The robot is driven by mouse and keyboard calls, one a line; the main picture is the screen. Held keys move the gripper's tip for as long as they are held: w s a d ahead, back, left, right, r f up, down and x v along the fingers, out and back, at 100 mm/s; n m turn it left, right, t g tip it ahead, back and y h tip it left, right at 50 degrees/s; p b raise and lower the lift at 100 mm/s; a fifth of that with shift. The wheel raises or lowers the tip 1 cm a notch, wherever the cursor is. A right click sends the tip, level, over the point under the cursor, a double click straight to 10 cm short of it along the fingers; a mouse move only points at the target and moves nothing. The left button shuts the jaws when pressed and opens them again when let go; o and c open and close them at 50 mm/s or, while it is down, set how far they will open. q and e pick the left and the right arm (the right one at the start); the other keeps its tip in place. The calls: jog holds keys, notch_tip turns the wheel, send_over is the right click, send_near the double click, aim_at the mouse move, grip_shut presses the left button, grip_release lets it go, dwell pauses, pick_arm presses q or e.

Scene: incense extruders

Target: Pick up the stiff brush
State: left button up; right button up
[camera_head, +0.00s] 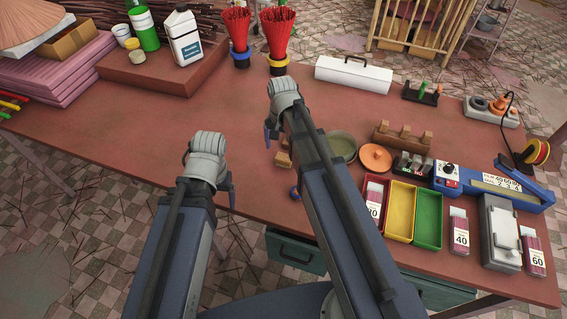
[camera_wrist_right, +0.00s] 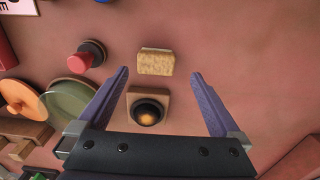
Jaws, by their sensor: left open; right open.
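A tan, rough-textured block (camera_wrist_right: 155,62), which looks like the stiff brush, lies on the red-brown table in the right wrist view. My right gripper (camera_wrist_right: 158,75) is open above it, with a finger on each side and no visible contact. Nearer the palm sits a square wooden piece with a dark round top (camera_wrist_right: 148,112). In the head view, small wooden pieces (camera_head: 283,159) show beside my right arm, partly hidden by it; I cannot tell which is the brush. My left gripper (camera_head: 210,177) is open and empty over the table's front left.
A green dish (camera_head: 342,147) and orange lid (camera_head: 375,157) lie close by on the right. A red knob on a black base (camera_wrist_right: 85,58) is near one finger. Coloured trays (camera_head: 428,218) stand front right. The table's left middle is clear.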

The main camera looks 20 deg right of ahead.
aim_at(284, 157)
jog(key=shift+f, duration=0.45)
jog(key=f+b, duration=0.5)
jog(key=shift+s+d, duration=0.1)
jog(key=shift+d, duration=0.2)
jog(key=c, duration=1.4)
jog(key=shift+o, duration=0.2)
jog(key=shift+r, duration=0.15)
notch_tip(284, 157, up, 10)
jog(key=p, duration=1)
